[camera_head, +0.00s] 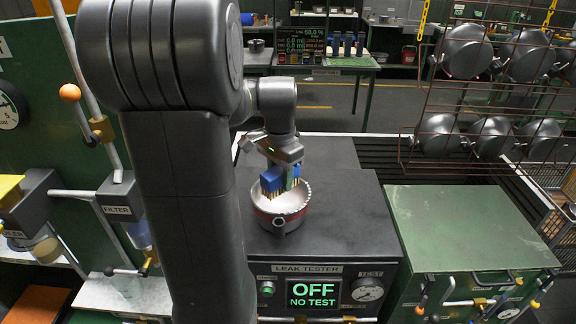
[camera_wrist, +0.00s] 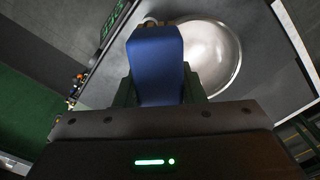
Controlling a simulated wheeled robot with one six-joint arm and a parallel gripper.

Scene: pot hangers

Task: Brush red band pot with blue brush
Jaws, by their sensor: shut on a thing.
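The red band pot (camera_head: 280,209) sits on top of the dark leak tester, its open top facing up. It is grey with a red stripe around the outside. My gripper (camera_head: 282,179) is above the pot, shut on the blue brush (camera_head: 271,180). The pale bristles point down into the pot's opening; whether they touch its inside I cannot tell. In the wrist view the blue brush (camera_wrist: 155,65) fills the space between the dark fingers, and the shiny round pot (camera_wrist: 213,55) shows behind it and to the right.
The leak tester (camera_head: 350,220) shows "OFF NO TEST" on its front screen. A green cabinet (camera_head: 465,225) stands to the right. Several grey pots hang on a rusty wire rack (camera_head: 432,108) at the upper right. A green panel with levers (camera_head: 50,120) is on the left.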

